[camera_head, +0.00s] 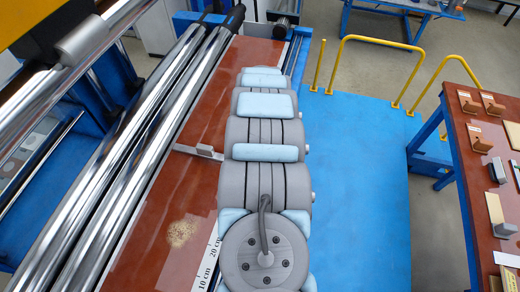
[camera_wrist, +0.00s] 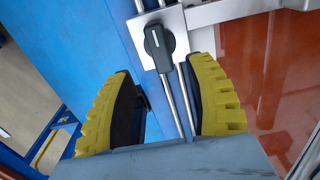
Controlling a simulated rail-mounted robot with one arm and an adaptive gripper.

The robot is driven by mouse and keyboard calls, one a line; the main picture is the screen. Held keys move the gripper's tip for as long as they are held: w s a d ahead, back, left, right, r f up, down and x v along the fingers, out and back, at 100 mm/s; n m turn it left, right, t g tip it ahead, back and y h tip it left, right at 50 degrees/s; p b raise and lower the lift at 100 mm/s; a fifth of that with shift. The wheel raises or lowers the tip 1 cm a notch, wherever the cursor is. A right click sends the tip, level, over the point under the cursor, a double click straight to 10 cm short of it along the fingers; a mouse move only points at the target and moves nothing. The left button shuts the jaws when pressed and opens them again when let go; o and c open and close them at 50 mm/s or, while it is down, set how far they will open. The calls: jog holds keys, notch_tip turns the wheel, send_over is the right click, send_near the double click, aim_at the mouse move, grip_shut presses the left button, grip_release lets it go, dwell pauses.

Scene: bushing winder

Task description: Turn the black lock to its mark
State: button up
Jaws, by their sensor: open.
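The black lock (camera_wrist: 159,46) is a knob with a long handle on a silver metal plate (camera_wrist: 178,19), at the upper middle of the wrist view. A small white line shows near the top of the knob, and its handle points down and slightly right in the picture. My gripper (camera_wrist: 160,70) has two yellow-ribbed fingers, spread wide and empty. The lock lies beyond the fingertips, between them in the picture, and seems clear of both. I cannot make out the lock's target mark. In the head view my arm covers the middle, and my gripper is not visible.
Two thin metal rods (camera_wrist: 175,105) run from the plate toward my gripper. Long shiny rollers (camera_head: 130,140) run along the left over a red-brown surface (camera_head: 185,120). A blue platform (camera_head: 355,180) with yellow rails is right. A side table (camera_head: 475,180) holds several small items.

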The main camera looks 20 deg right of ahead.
jog(key=shift+r, duration=1.95)
